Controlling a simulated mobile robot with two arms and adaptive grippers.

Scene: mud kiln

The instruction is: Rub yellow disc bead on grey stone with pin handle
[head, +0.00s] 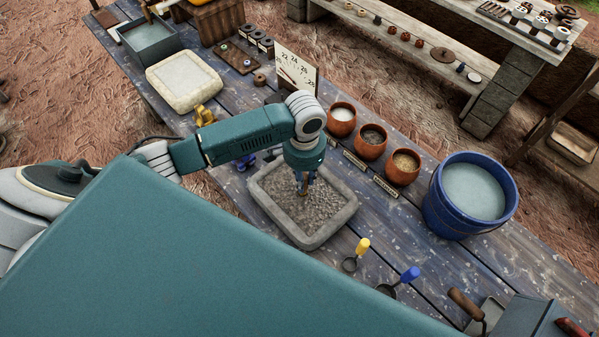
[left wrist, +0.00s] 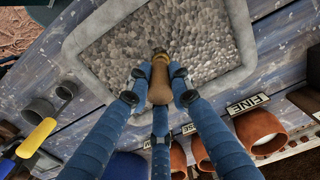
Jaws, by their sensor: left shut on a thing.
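The grey stone (head: 333,228) is a shallow rectangular block with a rough pebbly face, lying on the blue plank table. It also fills the top of the left wrist view (left wrist: 238,30). My left gripper (head: 303,187) points down over its face. Its three blue fingers (left wrist: 158,84) are shut on the brown pin handle (left wrist: 159,82), which points toward the stone. A small yellowish tip (left wrist: 160,55) shows at the handle's far end; I cannot make out the disc bead clearly, nor tell whether it touches the stone. My right gripper is not in view.
Three clay bowls (head: 371,141) and a blue bucket (head: 458,226) stand right of the stone. Yellow (head: 362,247) and blue (head: 410,274) handled scoops lie near its front. A pale stone basin (head: 183,80) and a yellow stand (head: 203,116) are farther back.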

